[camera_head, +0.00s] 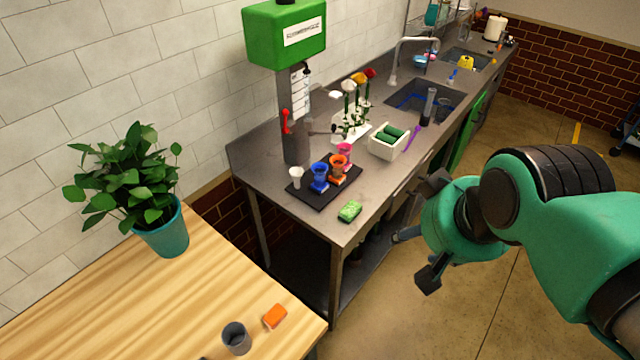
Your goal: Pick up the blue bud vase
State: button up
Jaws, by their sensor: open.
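The blue bud vase (319,178) stands on a dark tray (322,195) near the front left end of the grey metal counter. An orange vase (338,167) stands just right of it, a white one (296,177) to its left, and a pink one (345,151) behind the orange one. My gripper (431,229) is open and empty. It hangs out over the floor, right of the counter's front edge and well apart from the blue vase.
A green sponge (349,211) lies in front of the tray. A white box with green rolls (388,146), flowers in a rack (352,108) and a green-topped dispenser (286,33) stand nearby. A wooden table (170,310) with a plant (128,180) is at left.

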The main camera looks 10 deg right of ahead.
jog(key=w+a+n+y+p, duration=0.1)
jog(key=w+a+p, duration=0.1)
jog(key=w, duration=1.1)
jog(key=w+a+n+p, duration=0.2)
jog(key=w+a+p, duration=0.1)
jog(key=w, duration=1)
jog(key=w+a+f+p, duration=0.2)
jog(key=w+f, duration=0.7)
jog(key=w, duration=0.2)
jog(key=w+a+f+n+g+p, duration=0.1)
jog(key=w+a+f+p, duration=0.1)
jog(key=w+f, duration=0.8)
jog(key=shift+w+a+f+n+y, duration=0.2)
jog(key=shift+w+a+n+y, duration=0.15)
jog(key=shift+w, duration=0.4)
